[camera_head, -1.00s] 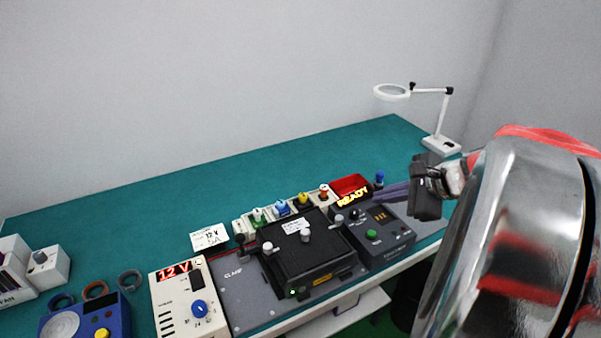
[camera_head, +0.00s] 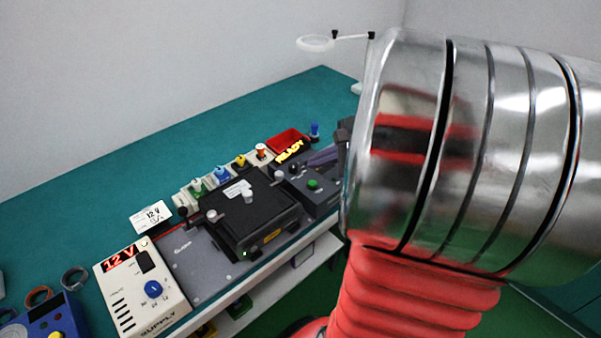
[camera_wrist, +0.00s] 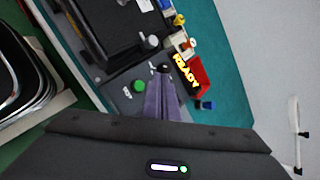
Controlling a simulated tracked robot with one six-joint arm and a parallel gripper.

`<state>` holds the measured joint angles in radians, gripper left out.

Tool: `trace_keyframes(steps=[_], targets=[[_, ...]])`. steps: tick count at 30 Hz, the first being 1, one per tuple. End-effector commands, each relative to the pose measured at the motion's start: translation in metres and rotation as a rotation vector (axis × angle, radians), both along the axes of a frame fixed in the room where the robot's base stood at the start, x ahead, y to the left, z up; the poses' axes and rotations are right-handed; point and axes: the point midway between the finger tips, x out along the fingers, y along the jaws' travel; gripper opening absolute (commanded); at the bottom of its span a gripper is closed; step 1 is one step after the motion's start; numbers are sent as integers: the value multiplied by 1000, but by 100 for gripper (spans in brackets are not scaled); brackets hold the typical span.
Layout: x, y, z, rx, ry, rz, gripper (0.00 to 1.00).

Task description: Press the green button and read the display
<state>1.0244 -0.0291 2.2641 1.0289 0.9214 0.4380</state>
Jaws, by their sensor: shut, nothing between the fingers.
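The green button (camera_head: 313,184) is on a dark grey control box (camera_head: 325,199) at the right end of the equipment row. It also shows in the wrist view (camera_wrist: 139,86), just left of my fingers. The display (camera_head: 291,151) at the back of that box reads "READY" in yellow letters, also in the wrist view (camera_wrist: 186,71). My gripper (camera_wrist: 162,82) is shut and empty, its purple fingers over the box between the button and the display. In the head view my arm hides most of it. I cannot tell whether the fingers touch the box.
A black clamp fixture (camera_head: 250,213) stands left of the box. A cream supply (camera_head: 142,285) shows "12 V" in red. A red tray (camera_head: 288,140) and coloured plugs (camera_head: 221,174) stand behind. The green mat (camera_head: 215,125) behind is clear.

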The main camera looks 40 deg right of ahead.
Motion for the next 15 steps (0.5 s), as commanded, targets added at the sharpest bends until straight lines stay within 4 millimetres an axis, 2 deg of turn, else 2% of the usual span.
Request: trace_keyframes(steps=[6, 15], targets=[[0, 1, -24, 2, 1, 1, 0], [0, 0, -38, -1, 1, 1, 0]])
